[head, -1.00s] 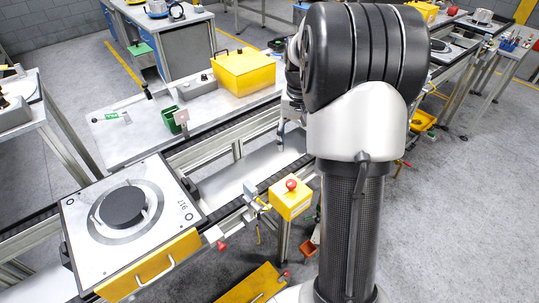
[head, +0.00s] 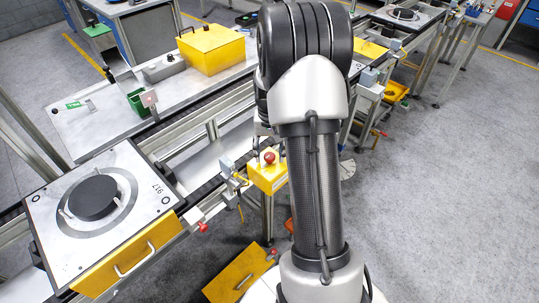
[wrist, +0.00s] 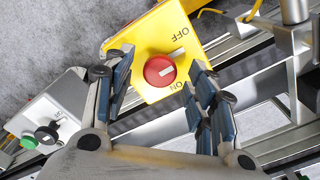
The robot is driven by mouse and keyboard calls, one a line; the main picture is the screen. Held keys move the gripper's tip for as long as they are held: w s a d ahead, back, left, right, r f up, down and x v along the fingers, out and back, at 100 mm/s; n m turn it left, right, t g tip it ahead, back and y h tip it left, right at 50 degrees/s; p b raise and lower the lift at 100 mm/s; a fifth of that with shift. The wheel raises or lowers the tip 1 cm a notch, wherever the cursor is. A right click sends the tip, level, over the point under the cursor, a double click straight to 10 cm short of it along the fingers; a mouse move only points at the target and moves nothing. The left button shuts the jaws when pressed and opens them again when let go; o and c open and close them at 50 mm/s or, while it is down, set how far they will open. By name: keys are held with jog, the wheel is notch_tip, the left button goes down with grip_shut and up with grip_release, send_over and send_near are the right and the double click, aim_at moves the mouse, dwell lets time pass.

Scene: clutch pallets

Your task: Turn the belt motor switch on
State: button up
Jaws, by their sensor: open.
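The belt motor switch is a yellow box (head: 268,178) with a red round knob (head: 269,157), beside the conveyor in the head view. In the wrist view the yellow box (wrist: 145,33) carries OFF and ON lettering, and the red knob (wrist: 160,71) has a short pale mark on it. Where that mark points is hard to tell. My gripper (wrist: 162,74) is open, with one blue-padded finger on each side of the knob in the picture. I cannot tell whether the fingers touch it. In the head view my arm partly hides the gripper.
A grey box (wrist: 55,118) with a black knob and green button lies left in the wrist view. A pallet (head: 60,200) with a black disc sits on the conveyor at left in the head view. A yellow case (head: 210,50) stands on the bench behind. Open floor lies at right.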

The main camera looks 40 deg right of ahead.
jog(key=shift+f, duration=0.35)
jog(key=shift+c, duration=0.2)
jog(key=c, duration=1)
jog(key=shift+c, duration=0.2)
